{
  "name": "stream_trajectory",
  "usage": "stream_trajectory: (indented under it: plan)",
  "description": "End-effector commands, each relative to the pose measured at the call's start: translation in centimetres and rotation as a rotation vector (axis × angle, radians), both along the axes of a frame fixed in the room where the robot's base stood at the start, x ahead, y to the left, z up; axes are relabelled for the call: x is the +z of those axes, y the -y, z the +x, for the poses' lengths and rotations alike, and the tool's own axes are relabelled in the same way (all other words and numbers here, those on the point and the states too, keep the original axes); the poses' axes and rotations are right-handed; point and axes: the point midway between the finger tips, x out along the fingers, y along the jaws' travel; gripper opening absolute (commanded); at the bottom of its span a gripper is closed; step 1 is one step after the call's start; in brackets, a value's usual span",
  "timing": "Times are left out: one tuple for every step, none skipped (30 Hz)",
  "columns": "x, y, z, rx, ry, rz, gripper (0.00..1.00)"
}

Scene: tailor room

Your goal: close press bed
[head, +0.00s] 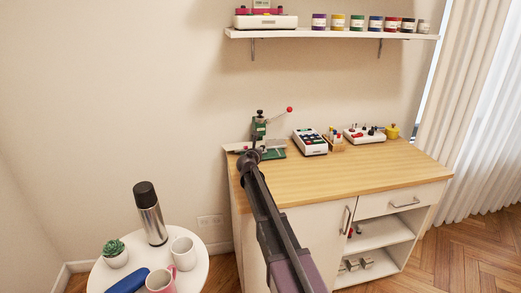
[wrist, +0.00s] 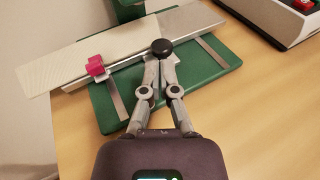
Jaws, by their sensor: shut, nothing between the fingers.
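The press (head: 260,132) is a green machine at the left end of the wooden worktop, with a lever ending in a red ball (head: 289,109). In the wrist view its green base (wrist: 112,112) carries a long flat silver bed (wrist: 85,58) with a pink clamp (wrist: 96,66) and a round black knob (wrist: 162,47). My gripper (wrist: 158,62) is shut, with its fingertips at the near side of the knob; I cannot tell whether they touch it. In the head view my gripper (head: 250,157) reaches the front of the press and hides part of it.
On the worktop (head: 340,170), right of the press, stand a boxed set (head: 310,142), a small wooden holder (head: 335,145), a white tray (head: 364,136) and a yellow pot (head: 392,131). A round side table (head: 198,262) with a flask (head: 149,213) and mugs stands at the left.

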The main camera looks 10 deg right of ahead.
Motion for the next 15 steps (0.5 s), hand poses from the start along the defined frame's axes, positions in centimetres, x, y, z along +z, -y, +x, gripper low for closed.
stream_trajectory:
  plan:
    - [0.4,-0.4,-0.7,0.001,0.000,0.000,0.00]
    - [0.5,-0.7,-1.1,0.002,0.000,0.000,0.00]
    - [0.6,-0.9,-1.6,0.001,0.001,0.001,0.00]
    - [0.7,-1.2,-2.1,0.001,0.001,0.001,0.00]
    - [0.8,-1.4,-2.6,0.001,0.000,0.002,0.00]
    - [1.0,-1.7,-3.3,0.001,0.000,0.002,0.00]
    - [1.1,-2.0,-3.7,0.001,0.000,0.002,0.00]
    - [1.2,-2.2,-4.2,0.001,-0.001,0.001,0.00]
    - [1.3,-2.6,-4.8,0.002,0.000,0.000,0.00]
    - [1.4,-2.8,-5.3,0.002,0.000,0.000,0.00]
    - [1.5,-3.0,-5.7,0.002,0.000,0.000,0.00]
    - [1.7,-3.3,-6.3,0.001,0.000,0.000,0.00]
    - [1.8,-3.5,-6.7,0.001,0.000,0.000,0.00]
    - [1.9,-3.7,-7.1,0.000,0.000,0.000,0.00]
    - [2.0,-3.9,-7.6,0.000,0.000,0.001,0.00]
